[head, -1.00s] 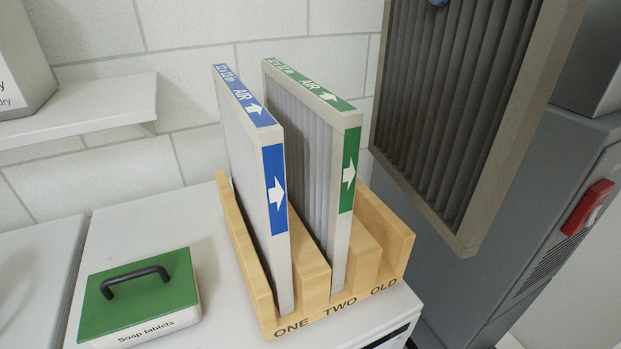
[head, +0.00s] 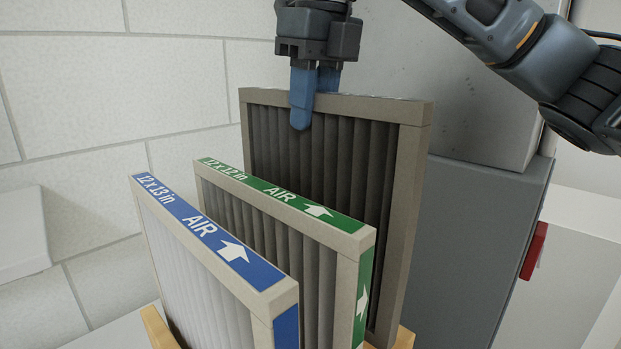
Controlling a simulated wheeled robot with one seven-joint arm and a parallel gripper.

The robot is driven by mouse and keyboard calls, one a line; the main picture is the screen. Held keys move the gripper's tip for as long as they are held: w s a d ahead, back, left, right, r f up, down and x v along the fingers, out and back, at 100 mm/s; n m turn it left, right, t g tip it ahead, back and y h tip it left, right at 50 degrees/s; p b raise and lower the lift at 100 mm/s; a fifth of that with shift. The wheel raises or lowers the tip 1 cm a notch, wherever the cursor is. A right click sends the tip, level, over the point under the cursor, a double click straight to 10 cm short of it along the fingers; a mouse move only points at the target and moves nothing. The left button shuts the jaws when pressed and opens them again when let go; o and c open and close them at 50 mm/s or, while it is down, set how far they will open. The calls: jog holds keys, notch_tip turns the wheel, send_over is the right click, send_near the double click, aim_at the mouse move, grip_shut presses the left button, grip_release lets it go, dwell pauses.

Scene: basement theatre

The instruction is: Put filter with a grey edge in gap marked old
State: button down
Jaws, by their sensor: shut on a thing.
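My gripper (head: 314,100) points down and is shut on the top edge of a filter with dark grey pleats and a plain grey-brown frame (head: 412,190). This filter stands upright at the right, behind the green-edged filter. Its lower corner is down at the wooden rack (head: 405,338), on the side where the gap marked OLD was seen earlier. Its bottom edge and the OLD label are hidden or out of frame, so I cannot tell how deep it sits.
A green-edged filter (head: 284,205) and a blue-edged filter (head: 207,232) stand upright in front, close together. A grey cabinet (head: 470,240) with a red switch (head: 534,250) is at the right. A white block wall (head: 190,95) is behind.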

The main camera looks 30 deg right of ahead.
aim_at(314, 176)
notch_tip(314, 176, down, 10)
jog(key=shift+r, duration=0.2)
jog(key=shift+f, duration=0.1)
dwell(0.3)
jog(key=c, duration=0.8)
grip_release()
jog(key=shift+d, duration=0.1)
jog(key=r, duration=0.4)
jog(key=s+r, duration=0.1)
jog(key=r, duration=0.7)
jog(key=shift+s+d, duration=0.25)
jog(key=shift+s, duration=0.1)
